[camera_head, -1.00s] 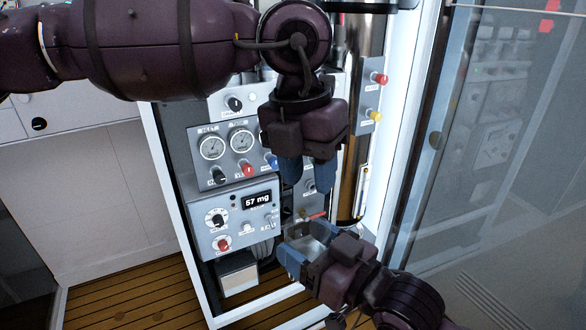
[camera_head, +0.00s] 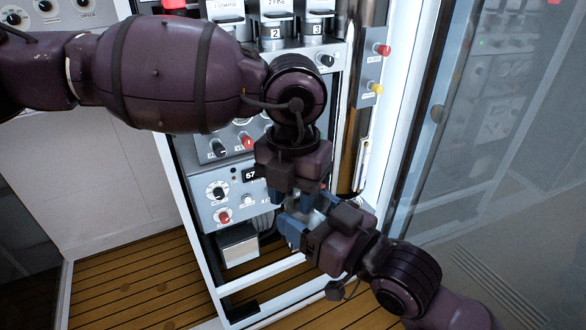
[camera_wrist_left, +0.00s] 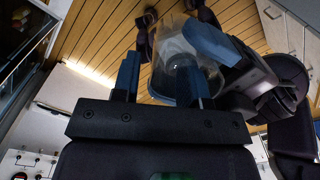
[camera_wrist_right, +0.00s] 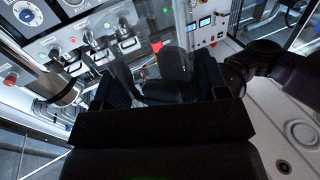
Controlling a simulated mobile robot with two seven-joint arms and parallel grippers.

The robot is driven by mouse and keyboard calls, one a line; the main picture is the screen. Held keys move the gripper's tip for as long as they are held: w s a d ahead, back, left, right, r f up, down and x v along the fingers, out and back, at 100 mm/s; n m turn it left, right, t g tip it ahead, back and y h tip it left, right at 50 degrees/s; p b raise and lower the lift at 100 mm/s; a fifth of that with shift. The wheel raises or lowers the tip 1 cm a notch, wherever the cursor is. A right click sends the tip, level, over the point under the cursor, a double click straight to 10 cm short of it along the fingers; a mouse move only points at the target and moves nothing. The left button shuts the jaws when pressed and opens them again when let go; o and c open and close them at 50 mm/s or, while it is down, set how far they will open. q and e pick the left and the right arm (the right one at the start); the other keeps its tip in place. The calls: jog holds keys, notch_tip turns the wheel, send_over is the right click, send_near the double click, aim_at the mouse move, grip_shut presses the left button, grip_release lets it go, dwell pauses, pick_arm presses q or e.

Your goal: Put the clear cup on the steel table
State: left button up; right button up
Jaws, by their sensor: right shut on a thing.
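The clear cup (camera_wrist_left: 170,55) shows in the left wrist view as a see-through wall around the blue fingers of my right gripper. It also shows faintly in the right wrist view (camera_wrist_right: 135,68). My right gripper (camera_head: 303,226) is shut on it. My left gripper (camera_head: 300,198) is open, just above the right one, its two fingers (camera_wrist_left: 162,78) apart at the cup's near end. Whether they touch the cup I cannot tell. In the head view the grippers mostly hide the cup. I cannot make out the steel table for certain.
The instrument panel (camera_head: 215,180) with knobs stands close behind the grippers, with numbered dispensers (camera_head: 275,32) above. A shiny column (camera_head: 352,150) and glass door (camera_head: 480,150) are to the right. A small steel box (camera_head: 238,246) sits low in the frame, above the plank floor (camera_head: 130,275).

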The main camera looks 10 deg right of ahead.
pick_arm(q)
jog(key=shift+f, duration=1.3)
grip_shut()
pick_arm(e)
jog(key=o, duration=1)
